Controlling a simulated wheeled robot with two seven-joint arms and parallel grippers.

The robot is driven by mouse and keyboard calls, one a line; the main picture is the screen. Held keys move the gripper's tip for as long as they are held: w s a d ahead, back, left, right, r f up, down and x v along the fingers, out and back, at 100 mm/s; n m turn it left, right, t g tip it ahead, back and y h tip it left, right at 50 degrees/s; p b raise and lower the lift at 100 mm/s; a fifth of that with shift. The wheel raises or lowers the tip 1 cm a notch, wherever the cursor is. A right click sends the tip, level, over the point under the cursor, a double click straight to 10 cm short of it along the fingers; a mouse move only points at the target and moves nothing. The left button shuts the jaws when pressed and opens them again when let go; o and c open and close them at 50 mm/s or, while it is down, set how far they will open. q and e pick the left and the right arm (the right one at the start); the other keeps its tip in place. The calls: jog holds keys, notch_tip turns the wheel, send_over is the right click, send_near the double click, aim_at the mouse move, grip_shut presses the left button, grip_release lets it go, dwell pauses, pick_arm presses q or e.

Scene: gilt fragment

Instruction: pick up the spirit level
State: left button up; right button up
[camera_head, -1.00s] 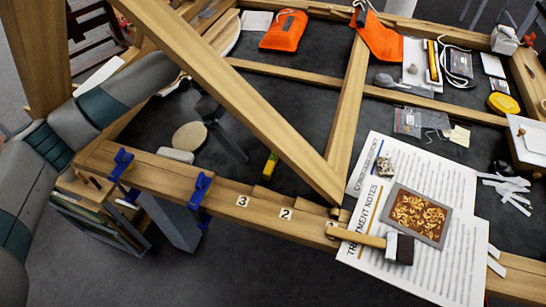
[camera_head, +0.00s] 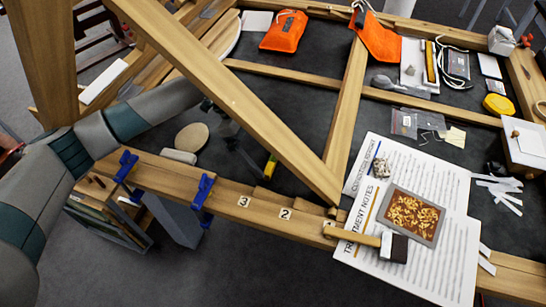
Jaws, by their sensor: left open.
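A small yellow bar with a greenish part, which looks like the spirit level (camera_head: 271,166), lies on the dark panel inside the wooden frame. The diagonal beam hides part of it. My left arm comes in from the left, passes under the diagonal beam, and ends in my left gripper (camera_head: 246,158). The gripper is dark against the dark panel and partly hidden. It is open, just left of the yellow bar, with nothing seen between its fingers. Whether it touches the bar cannot be told. My right gripper is not in view.
A diagonal beam (camera_head: 240,105) crosses above my left gripper. Blue clamps (camera_head: 202,190) stand on the front rail (camera_head: 165,168). A round tan disc (camera_head: 192,137) and a pale roll (camera_head: 179,156) lie left of the gripper.

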aim_at(273, 161)
pick_arm(q)
jog(key=shift+p+x, duration=0.3)
jog(key=shift+x, duration=1)
jog(key=shift+c, duration=0.6)
jog(key=c, duration=0.6)
